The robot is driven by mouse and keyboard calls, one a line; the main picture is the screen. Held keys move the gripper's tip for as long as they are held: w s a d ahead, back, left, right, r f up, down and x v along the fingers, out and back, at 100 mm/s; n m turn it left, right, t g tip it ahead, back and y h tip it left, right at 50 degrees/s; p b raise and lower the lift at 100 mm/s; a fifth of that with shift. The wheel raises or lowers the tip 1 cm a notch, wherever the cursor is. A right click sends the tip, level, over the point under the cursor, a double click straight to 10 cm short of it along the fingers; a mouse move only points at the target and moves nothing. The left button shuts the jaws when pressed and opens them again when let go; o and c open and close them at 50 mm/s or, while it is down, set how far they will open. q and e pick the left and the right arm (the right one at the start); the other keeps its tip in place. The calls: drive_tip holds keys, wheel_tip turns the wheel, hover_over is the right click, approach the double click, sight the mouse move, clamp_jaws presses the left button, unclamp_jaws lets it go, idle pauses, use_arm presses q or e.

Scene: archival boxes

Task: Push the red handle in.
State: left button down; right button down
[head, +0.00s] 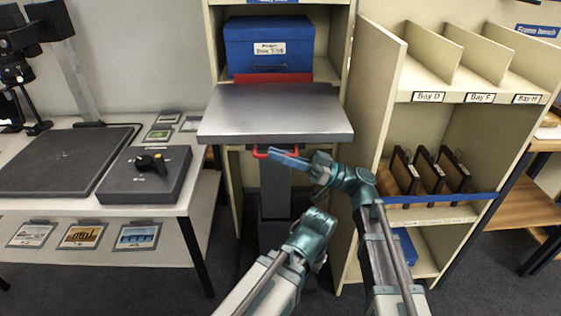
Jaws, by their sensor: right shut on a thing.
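The red handle (261,153) is a bar below the front edge of a grey metal platform (275,108). The middle and right part of the handle are partly hidden behind my right gripper (286,158). The right gripper reaches in from the right with its blue fingers shut on the handle. I see no fingers of my left gripper; an arm part of mine ends at a teal joint low in the middle.
A blue box (268,46) with a label stands on the shelf behind the platform, above a red strip (272,79). A cream rack (440,110) with bays stands close on the right. A table (110,212) with a dark control box (145,175) is on the left.

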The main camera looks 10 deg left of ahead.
drive_tip(key=shift+w, duration=0.25)
drive_tip(key=c, duration=0.9)
unclamp_jaws()
drive_tip(key=shift+b+v, duration=2.6)
drive_tip(key=shift+v, duration=4.25)
drive_tip(key=shift+s, duration=0.1)
